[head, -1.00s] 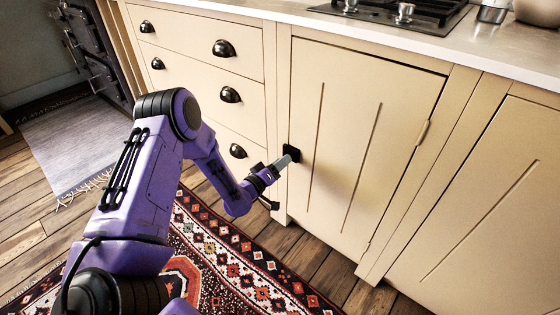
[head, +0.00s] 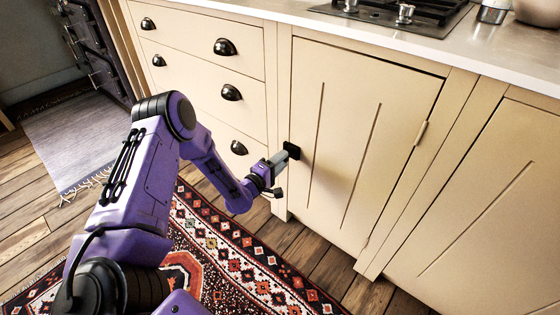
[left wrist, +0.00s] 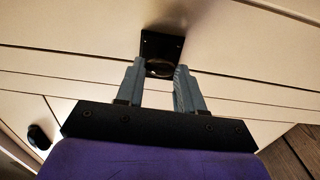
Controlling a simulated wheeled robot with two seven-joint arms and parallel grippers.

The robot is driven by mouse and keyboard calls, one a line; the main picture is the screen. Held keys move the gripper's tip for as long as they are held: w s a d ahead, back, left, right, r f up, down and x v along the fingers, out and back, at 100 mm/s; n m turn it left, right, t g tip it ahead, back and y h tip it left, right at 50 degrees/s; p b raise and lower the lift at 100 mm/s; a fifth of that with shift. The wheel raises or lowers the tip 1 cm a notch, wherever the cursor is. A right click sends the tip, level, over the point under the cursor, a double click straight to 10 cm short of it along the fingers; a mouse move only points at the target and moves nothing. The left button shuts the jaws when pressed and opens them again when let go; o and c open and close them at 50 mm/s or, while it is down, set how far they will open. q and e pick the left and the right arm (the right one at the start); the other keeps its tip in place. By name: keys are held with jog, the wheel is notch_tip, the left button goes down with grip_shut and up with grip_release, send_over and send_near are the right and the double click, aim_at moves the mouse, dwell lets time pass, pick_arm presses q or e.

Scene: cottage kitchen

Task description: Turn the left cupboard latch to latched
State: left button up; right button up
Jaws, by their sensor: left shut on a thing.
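The left cupboard door (head: 345,165) is cream and looks closed. Its latch (head: 292,150) is a small black fitting at the door's left edge, with a dark square plate and a round knob part. My left gripper (head: 281,159) reaches it from the left and is shut on the latch. In the left wrist view the two grey fingers (left wrist: 160,75) stand on either side of the latch's round part, below the black plate (left wrist: 162,43). The fingers hide part of the latch, so its exact setting is hard to read. My right gripper is not in view.
Drawers with black cup handles (head: 232,93) are left of the door. A second cupboard door (head: 480,220) is at the right. The worktop (head: 480,55) with a hob (head: 405,12) runs above. A patterned rug (head: 235,265) lies on the floor below.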

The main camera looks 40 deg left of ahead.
pick_arm(q)
jog(key=shift+n, duration=0.3)
jog(key=o, duration=1)
jog(key=shift+o, duration=0.2)
jog(key=s+p, duration=0.2)
jog(key=s, duration=0.8)
jog(key=shift+s+a, duration=0.3)
jog(key=shift+a, duration=0.15)
